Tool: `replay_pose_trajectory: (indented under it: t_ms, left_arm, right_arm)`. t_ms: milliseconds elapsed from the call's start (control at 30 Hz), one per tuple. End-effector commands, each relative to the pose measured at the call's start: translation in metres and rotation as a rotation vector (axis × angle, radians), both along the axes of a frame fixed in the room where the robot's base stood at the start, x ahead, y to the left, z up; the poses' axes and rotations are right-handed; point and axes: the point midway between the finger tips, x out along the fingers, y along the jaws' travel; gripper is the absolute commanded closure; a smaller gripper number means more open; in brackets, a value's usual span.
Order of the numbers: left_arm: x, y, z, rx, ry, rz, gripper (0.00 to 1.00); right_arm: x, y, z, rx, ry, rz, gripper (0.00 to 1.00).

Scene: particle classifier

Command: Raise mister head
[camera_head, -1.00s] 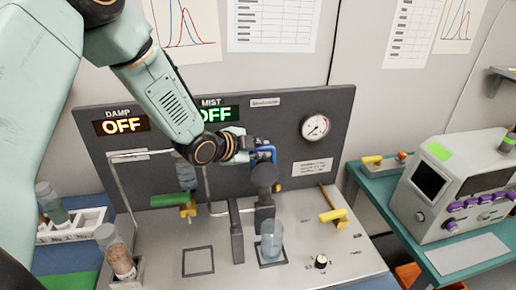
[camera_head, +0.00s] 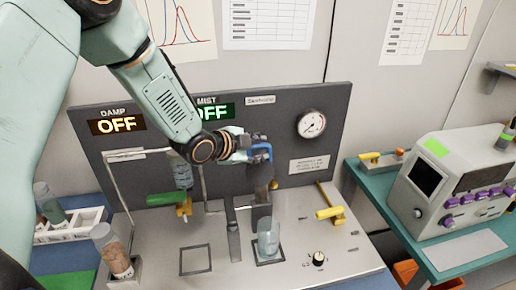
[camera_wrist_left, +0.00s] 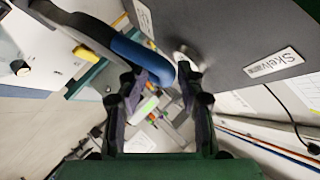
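The mister head (camera_head: 260,176) is a dark, rounded piece with a blue curved handle (camera_head: 261,153), above a clear vial (camera_head: 268,238) on the grey bench. In the left wrist view the blue handle (camera_wrist_left: 140,57) crosses in front of one fingertip, and its end lies near the gap between the fingers. My left gripper (camera_head: 257,143) is right at the handle; its fingers (camera_wrist_left: 158,82) stand apart in the wrist view. Whether they touch the handle cannot be told. My right gripper is not in view.
A dark back panel (camera_head: 290,165) with a gauge (camera_head: 311,124) stands behind. A green-handled valve (camera_head: 163,199) is left and a yellow-handled valve (camera_head: 331,213) right. A vial of brown grains (camera_head: 114,256) stands front left. A grey instrument (camera_head: 440,190) sits on the right table.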

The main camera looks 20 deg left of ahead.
Motion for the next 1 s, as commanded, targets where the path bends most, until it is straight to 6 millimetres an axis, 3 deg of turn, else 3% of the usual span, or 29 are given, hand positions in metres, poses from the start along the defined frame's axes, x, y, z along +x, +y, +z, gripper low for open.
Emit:
replay_pose_trajectory:
  t_ms: [167,600,1000]
  left_arm:
    - [-0.006,0.004,0.006,-0.003,-0.003,0.004,0.63]
    - [-0.059,0.022,0.039,-0.007,-0.003,0.002,0.63]
    - [-0.087,0.036,0.056,-0.002,-0.002,0.01,0.63]
  right_arm:
    - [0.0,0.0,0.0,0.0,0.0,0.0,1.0]
    - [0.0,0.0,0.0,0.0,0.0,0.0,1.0]
    - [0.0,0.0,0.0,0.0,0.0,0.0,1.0]
